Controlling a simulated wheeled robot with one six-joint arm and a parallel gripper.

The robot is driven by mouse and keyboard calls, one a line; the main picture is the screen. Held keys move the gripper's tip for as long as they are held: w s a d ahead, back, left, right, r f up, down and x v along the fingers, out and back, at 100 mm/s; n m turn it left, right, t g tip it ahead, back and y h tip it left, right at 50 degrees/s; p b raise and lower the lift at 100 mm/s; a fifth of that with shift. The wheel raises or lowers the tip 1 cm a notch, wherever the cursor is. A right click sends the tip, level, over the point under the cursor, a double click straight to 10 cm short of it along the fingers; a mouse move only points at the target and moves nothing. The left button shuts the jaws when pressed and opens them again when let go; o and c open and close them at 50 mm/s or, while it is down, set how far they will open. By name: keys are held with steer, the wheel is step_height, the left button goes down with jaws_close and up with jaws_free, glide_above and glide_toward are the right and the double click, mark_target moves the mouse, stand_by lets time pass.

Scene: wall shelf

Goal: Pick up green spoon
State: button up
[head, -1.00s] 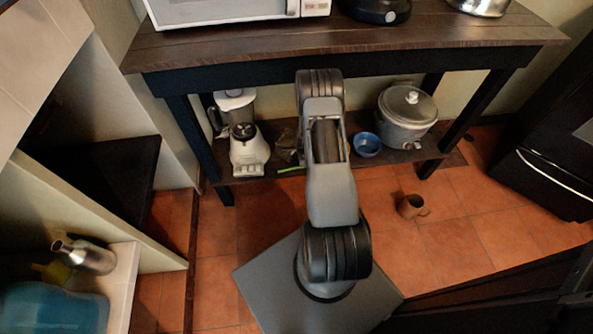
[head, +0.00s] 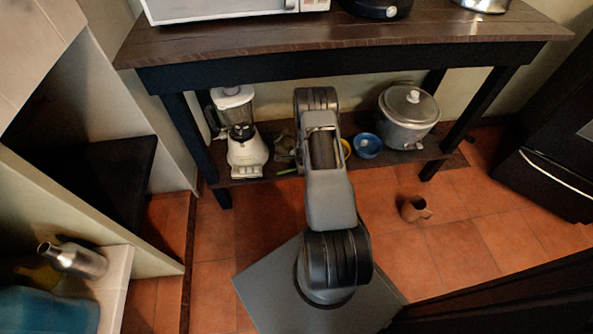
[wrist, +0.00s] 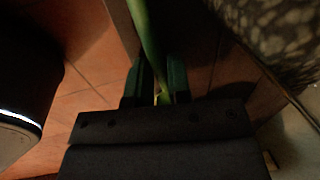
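The green spoon (head: 287,171) lies on the lower shelf right of the blender in the head view, mostly hidden behind my arm. In the wrist view the green spoon (wrist: 147,32) runs down from the top edge to between the two fingers of my gripper (wrist: 157,82). The fingers are close on either side of it. The dark picture does not show whether they touch it. My gripper is hidden behind my arm in the head view.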

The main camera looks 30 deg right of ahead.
jaws_close()
steer(key=shift+r, duration=0.15)
